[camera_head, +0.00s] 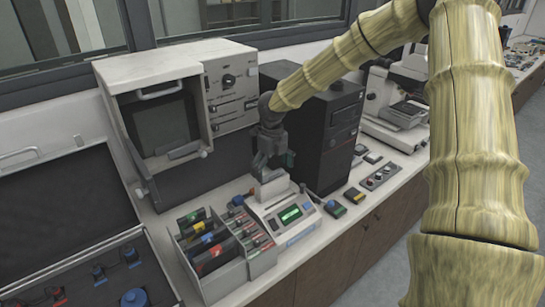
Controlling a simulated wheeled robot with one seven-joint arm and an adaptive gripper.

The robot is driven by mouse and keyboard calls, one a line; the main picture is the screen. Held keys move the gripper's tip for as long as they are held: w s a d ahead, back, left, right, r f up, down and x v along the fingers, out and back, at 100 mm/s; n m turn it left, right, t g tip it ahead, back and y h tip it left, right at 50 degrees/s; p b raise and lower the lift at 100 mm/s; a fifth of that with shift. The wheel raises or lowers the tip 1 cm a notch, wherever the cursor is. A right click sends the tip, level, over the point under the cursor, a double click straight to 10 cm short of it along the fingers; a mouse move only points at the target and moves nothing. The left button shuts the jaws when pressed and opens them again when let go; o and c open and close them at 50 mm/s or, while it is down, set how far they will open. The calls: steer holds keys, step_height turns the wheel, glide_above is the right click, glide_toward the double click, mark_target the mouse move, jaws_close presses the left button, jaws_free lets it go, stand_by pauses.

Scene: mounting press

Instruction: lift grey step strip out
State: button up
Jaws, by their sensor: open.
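My gripper (268,172) points down, open, just above the back of a pale instrument with a green display (290,215). A pale grey upright part (273,188) shows right under the fingers at the back of this instrument. I cannot tell whether it touches them. I cannot make out the grey step strip for certain; it may be hidden by the fingers or be one of the small pieces here. The mounting press (160,110) seems to be the big pale machine at the back left, with its front open and a grey bar (185,150) at its lower edge.
A grey rack (222,279) with several dark, colour-labelled folders stands left of the instrument. A black tower case (315,135) stands close behind and right of my gripper. A microscope (395,105) is further right. Small boxes and a button panel (380,176) lie along the front edge.

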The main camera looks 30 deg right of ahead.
steer(key=shift+f, duration=1.05)
steer(key=c, duration=1.4)
steer(key=shift+r+p, duration=4.9)
steer(key=shift+r, duration=1.15)
steer(key=shift+c, duration=0.2)
steer(key=shift+r+p, duration=0.5)
steer(key=shift+r, duration=2.15)
